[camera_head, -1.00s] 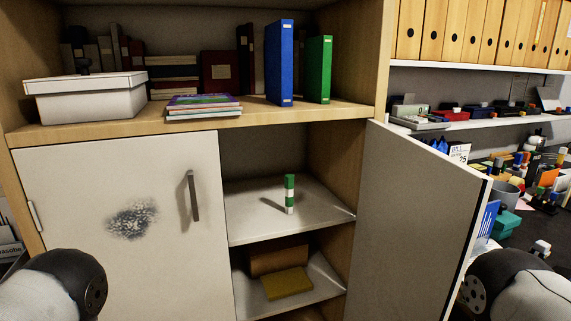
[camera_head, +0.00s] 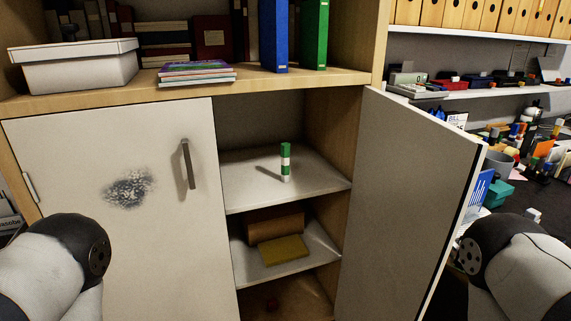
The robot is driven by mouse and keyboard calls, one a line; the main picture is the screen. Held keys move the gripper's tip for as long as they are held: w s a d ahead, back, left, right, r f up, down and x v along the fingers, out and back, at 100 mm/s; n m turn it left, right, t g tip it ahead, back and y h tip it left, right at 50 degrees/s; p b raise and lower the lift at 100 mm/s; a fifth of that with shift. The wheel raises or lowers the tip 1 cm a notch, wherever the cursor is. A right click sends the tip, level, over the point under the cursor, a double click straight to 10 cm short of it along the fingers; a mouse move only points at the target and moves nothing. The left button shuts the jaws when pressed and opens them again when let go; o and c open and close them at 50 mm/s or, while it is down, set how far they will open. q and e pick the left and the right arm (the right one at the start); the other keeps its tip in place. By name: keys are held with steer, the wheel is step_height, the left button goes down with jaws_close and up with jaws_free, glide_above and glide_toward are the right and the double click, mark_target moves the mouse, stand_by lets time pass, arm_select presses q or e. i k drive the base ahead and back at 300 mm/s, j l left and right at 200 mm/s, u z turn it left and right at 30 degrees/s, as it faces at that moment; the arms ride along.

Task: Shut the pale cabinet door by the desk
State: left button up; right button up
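The pale cabinet door (camera_head: 405,200) on the right stands wide open, swung out toward me beside the desk area. Its inner face is turned to the open compartment. The left cabinet door (camera_head: 110,220) is shut; it has a dark vertical handle (camera_head: 188,164) and a grey smudge. My two arms show at the lower left and lower right edges. The right arm is just to the right of the open door's free edge in the picture; I cannot tell if they touch. Both grippers are out of frame.
Inside the open compartment, a green and white stick (camera_head: 286,162) stands on the upper shelf (camera_head: 315,178). A brown box (camera_head: 274,227) and a yellow block (camera_head: 285,250) lie on the lower shelf. The cluttered desk (camera_head: 510,210) is at the right. A white box (camera_head: 75,68) sits above.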

mark_target(416, 173)
steer(key=i+l+u, duration=0.15)
steer(key=l+u, duration=0.2)
steer(key=l, duration=0.7)
steer(key=l+u, duration=0.35)
steer(key=l, duration=0.75)
